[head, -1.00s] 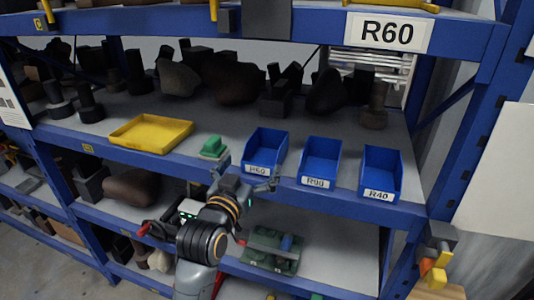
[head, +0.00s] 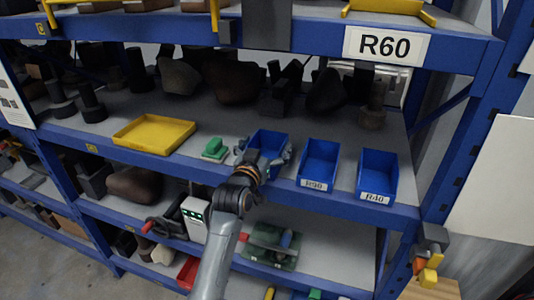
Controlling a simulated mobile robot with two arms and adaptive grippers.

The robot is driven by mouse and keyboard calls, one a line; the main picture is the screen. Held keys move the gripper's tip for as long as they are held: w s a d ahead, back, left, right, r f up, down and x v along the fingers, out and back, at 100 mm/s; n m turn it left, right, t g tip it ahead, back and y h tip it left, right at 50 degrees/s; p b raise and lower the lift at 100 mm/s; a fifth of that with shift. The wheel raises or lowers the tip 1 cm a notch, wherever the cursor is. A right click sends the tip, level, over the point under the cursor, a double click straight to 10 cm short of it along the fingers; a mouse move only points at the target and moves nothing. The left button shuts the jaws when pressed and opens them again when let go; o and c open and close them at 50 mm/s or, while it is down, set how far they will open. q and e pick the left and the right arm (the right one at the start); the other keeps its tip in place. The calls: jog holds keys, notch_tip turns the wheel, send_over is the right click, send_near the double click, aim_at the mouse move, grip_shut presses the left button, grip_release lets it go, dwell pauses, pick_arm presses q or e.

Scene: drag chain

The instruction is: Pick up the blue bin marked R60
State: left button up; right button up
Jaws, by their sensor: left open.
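The blue bin marked R60 (head: 268,137) stands upright on the middle shelf, leftmost of a row of blue bins. Its front label is hidden behind my left gripper (head: 263,154). My left gripper is open, with one finger near the left side of the bin's front and the other near its right side. I cannot tell whether the fingers touch the bin. My right gripper is not in view.
A blue bin marked R90 (head: 318,162) stands close on the right, with the R40 bin (head: 377,174) beyond it. A green block (head: 214,148) and a yellow tray (head: 154,134) lie to the left. Dark parts stand behind. An R60 sign (head: 386,45) hangs on the beam above.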

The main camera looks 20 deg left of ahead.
pick_arm(q)
jog(key=c, duration=1)
jog(key=shift+c, duration=0.2)
jog(key=shift+r, duration=0.15)
